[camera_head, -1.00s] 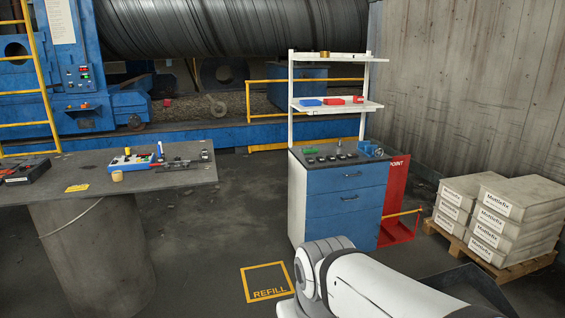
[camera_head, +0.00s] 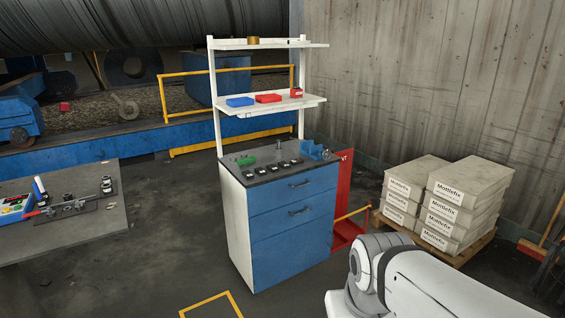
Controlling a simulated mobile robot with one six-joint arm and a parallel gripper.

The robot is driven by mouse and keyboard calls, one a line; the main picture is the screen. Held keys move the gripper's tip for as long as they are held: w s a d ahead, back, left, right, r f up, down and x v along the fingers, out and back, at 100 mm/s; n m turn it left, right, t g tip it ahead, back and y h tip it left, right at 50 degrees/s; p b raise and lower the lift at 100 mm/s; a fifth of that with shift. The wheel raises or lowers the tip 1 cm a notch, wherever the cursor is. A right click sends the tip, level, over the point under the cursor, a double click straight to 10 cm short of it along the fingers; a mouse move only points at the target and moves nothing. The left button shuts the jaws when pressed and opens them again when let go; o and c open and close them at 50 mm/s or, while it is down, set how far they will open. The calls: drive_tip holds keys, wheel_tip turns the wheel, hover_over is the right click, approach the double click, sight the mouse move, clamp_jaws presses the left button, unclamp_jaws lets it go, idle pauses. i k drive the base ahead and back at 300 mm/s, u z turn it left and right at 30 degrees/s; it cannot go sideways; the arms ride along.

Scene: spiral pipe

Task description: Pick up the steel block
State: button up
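I cannot single out the steel block for sure. Several small dark and metallic pieces lie in a row on the dark top of the blue and white cabinet (camera_head: 297,211). A grey upright metal piece (camera_head: 278,145) stands towards the back of that top, too small to identify. More small metallic parts (camera_head: 106,186) lie on the grey table (camera_head: 75,240) at the left. My white arm shows at the lower right. My gripper is out of view.
A green piece (camera_head: 246,160) and a blue holder (camera_head: 314,149) are on the cabinet top. A shelf (camera_head: 230,109) above carries blue and red bins. Floor between table and cabinet is clear.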

sight(260, 171)
drive_tip(key=z, duration=0.2)
drive_tip(key=i, duration=1.65)
drive_tip(key=u, duration=0.6)
drive_tip(key=k, duration=0.65)
drive_tip(key=u, duration=0.15)
drive_tip(key=i, duration=0.75)
drive_tip(key=z, duration=0.15)
